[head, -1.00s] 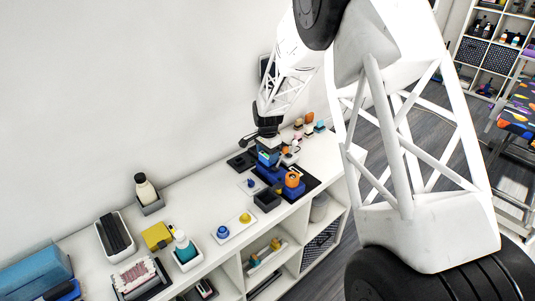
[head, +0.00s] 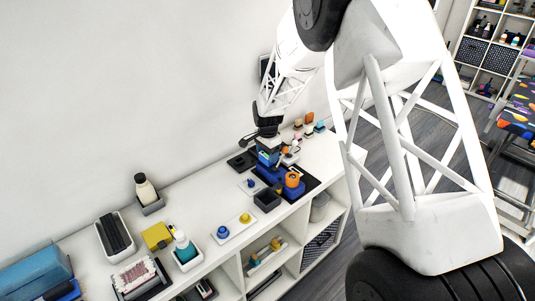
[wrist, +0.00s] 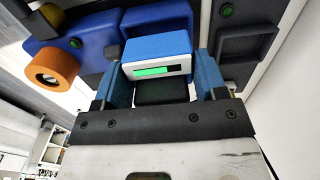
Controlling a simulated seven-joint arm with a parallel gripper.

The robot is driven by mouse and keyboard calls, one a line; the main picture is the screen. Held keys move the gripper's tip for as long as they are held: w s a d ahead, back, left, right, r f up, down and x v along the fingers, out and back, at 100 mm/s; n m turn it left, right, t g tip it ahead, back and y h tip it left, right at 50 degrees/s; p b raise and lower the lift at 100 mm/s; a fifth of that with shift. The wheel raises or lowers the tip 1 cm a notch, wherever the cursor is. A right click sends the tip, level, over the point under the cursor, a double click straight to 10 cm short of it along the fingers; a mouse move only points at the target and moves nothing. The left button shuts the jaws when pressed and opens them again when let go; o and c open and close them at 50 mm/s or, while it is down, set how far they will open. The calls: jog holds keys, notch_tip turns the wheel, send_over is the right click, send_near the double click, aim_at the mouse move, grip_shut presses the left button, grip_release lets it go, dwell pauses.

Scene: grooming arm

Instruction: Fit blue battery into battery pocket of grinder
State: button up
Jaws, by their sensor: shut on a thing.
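The blue battery (wrist: 157,45) has a pale end face with a green bar and is between the two blue fingers of my gripper (wrist: 162,82) in the wrist view. My gripper is shut on it. The grinder (wrist: 90,42) is a blue body with an orange round part at the left. A blue walled section (wrist: 180,16) lies just behind the battery; it may be the battery pocket, but the battery hides much of it. In the head view my gripper (head: 267,145) holds the battery (head: 265,158) just above the grinder (head: 274,172). I cannot tell whether they touch.
A dark empty tray (wrist: 246,46) with a green button lies right of the battery in the wrist view. In the head view, a dark open box (head: 267,199) and a white tray with blue and yellow knobs (head: 234,228) stand nearer on the white shelf top. The wall is behind.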

aim_at(268, 154)
jog(key=shift+f, duration=1.45)
dwell(0.4)
jog(key=o, duration=1)
jog(key=shift+d, duration=0.1)
jog(key=shift+r, duration=0.1)
jog(key=shift+c, duration=0.4)
jog(key=shift+r, duration=0.6)
jog(key=shift+c, duration=0.2)
jog(key=shift+o, duration=0.9)
jog(key=shift+r, duration=3.25)
